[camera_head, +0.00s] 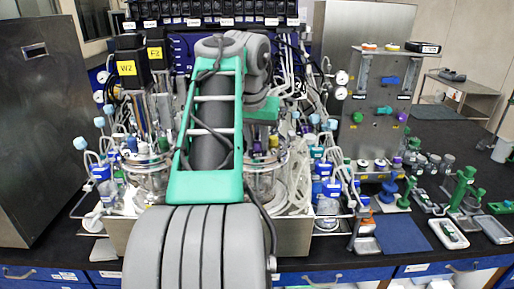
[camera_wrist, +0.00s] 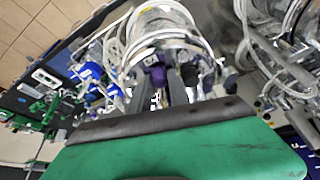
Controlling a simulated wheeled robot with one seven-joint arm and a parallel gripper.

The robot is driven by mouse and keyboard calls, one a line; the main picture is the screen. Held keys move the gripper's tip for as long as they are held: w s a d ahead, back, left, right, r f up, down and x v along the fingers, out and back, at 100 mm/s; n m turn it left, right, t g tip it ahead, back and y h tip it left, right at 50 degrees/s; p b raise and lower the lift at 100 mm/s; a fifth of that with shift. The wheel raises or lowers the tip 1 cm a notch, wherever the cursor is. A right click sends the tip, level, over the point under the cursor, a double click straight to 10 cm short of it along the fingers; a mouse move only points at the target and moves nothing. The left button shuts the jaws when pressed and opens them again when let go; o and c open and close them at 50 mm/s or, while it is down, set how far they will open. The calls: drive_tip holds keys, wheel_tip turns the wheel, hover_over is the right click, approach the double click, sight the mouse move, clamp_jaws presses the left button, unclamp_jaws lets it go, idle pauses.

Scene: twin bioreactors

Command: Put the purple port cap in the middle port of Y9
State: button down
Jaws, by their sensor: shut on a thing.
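My gripper (camera_wrist: 174,84) is at the head of a glass vessel (camera_wrist: 165,40) in the wrist view, its dark narrow fingers closed. A small purple piece (camera_wrist: 157,75), which looks like the purple port cap, shows at the fingertips; I cannot tell whether it sits in a port. In the head view my arm covers the middle of the twin bioreactors, so the gripper and cap are hidden there. The right vessel (camera_head: 262,183) shows partly behind my arm, the left vessel (camera_head: 146,172) beside it. No Y9 label is readable.
Tubing (camera_head: 297,180) and blue-capped bottles (camera_head: 327,188) crowd the right vessel's side. A metal panel (camera_head: 380,140) with coloured parts stands farther right. A blue mat (camera_head: 401,234) and several green stands (camera_head: 462,188) lie on the dark bench.

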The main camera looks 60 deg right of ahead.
drive_tip(key=c, duration=1.5)
unclamp_jaws()
drive_tip(key=shift+r, duration=0.1)
drive_tip(key=w+p+v, duration=0.1)
drive_tip(key=p+v, duration=0.9)
drive_tip(key=v, duration=0.1)
drive_tip(key=w+a+f+n+t, duration=0.1)
drive_tip(key=w+a+f+n, duration=0.3)
drive_tip(key=a, duration=0.4)
drive_tip(key=w+a+f+n+t+y, duration=0.1)
drive_tip(key=w+a+f+n, duration=0.25)
drive_tip(key=w+a, duration=0.3)
drive_tip(key=w+a+f+n+t, duration=0.1)
drive_tip(key=w+a+f+n, duration=0.25)
drive_tip(key=a, duration=0.45)
drive_tip(key=a+f+n+y, duration=0.1)
drive_tip(key=a+f, duration=0.3)
drive_tip(key=a, duration=0.4)
drive_tip(key=a+f+n+t+y, duration=0.1)
drive_tip(key=a+f+n+y, duration=0.1)
drive_tip(key=a+f, duration=0.3)
drive_tip(key=a+n, duration=0.1)
drive_tip(key=a, duration=0.2)
drive_tip(key=shift+a+f+n, duration=0.25)
drive_tip(key=shift+a+n, duration=0.05)
drive_tip(key=shift+a, duration=0.1)
drive_tip(key=shift+s, duration=0.1)
